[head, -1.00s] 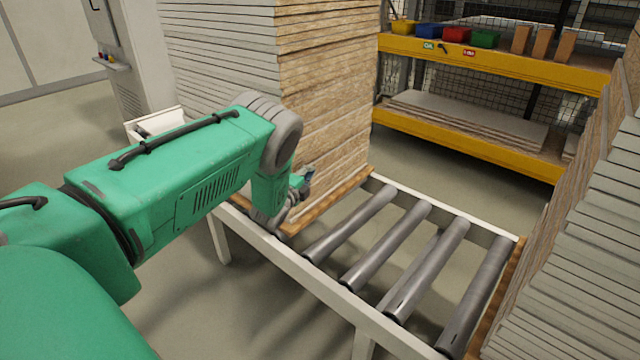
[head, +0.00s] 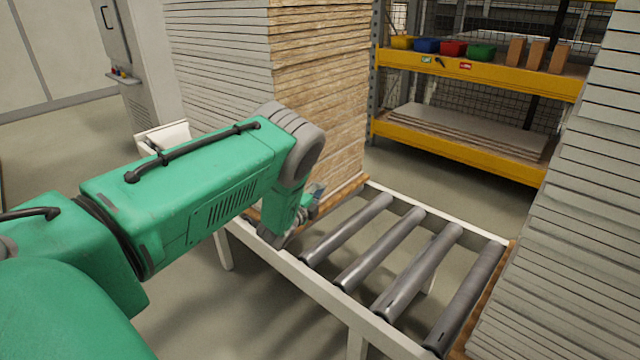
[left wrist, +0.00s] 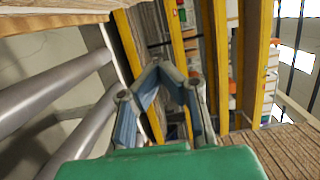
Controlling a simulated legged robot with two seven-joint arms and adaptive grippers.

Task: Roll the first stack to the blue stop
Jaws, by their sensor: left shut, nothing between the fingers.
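A tall stack of boards (head: 320,90) stands on a wooden base at the left part of the roller conveyor (head: 385,240). A second tall stack (head: 575,220) stands at the right end of the rollers. My left gripper (head: 314,193) is low in front of the first stack's brown side, near its bottom edge. Whether it touches the stack I cannot tell. In the left wrist view its fingers (left wrist: 160,68) meet at the tips, shut and empty. My right gripper is not in view. I see no blue stop; the left arm hides part of the conveyor.
Several bare rollers lie between the two stacks. The conveyor's white front rail (head: 330,300) runs along the near side. Behind stands a yellow shelf (head: 470,160) with coloured bins and flat boards. A grey cabinet (head: 145,65) stands at the back left.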

